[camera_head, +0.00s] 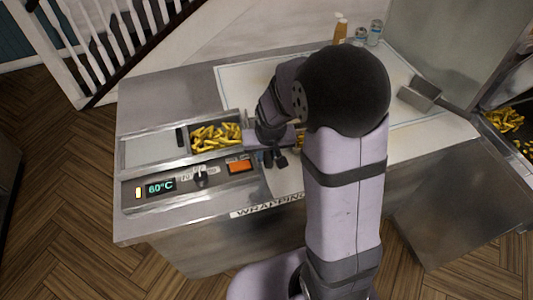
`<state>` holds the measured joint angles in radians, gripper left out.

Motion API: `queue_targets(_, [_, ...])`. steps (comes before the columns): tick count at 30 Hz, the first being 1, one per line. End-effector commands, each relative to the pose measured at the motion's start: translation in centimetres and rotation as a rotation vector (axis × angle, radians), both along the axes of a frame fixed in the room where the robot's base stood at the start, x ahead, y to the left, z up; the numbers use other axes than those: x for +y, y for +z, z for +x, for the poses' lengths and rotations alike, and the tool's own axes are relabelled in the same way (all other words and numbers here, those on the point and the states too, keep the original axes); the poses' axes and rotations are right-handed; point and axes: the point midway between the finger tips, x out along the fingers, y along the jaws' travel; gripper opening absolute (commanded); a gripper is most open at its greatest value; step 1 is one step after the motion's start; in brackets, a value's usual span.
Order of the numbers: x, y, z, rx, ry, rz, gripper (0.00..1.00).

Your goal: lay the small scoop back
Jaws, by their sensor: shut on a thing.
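My gripper (275,160) is low over the counter, just right of the heated unit's fries bin. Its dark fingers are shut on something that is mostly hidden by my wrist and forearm. I take it to be the small scoop, but its shape cannot be made out. A few fries (301,140) show just right of the gripper, partly behind my arm; what they lie in is hidden. A grey metal scoop (420,93) rests at the right on the pale board, its handle pointing right.
The fries bin (243,145) holds golden fries, with a flat metal lid (150,152) left of it. A control panel (215,174) reads 60°C. A sauce bottle (340,28) and jars (375,33) stand at the back. More fries (504,120) lie far right. The pale board (240,85) is largely clear.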

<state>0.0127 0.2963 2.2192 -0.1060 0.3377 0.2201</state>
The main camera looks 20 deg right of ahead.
Motion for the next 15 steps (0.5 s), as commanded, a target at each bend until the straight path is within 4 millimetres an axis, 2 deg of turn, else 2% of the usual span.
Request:
queue_targets(13, [0.03, -0.27, 0.00, -0.001, 0.000, 0.000, 0.00])
queue_targets(14, [0.03, -0.27, 0.00, -0.001, 0.000, 0.000, 0.22])
queue_targets(15, [0.03, -0.27, -0.01, -0.001, 0.000, 0.000, 0.32])
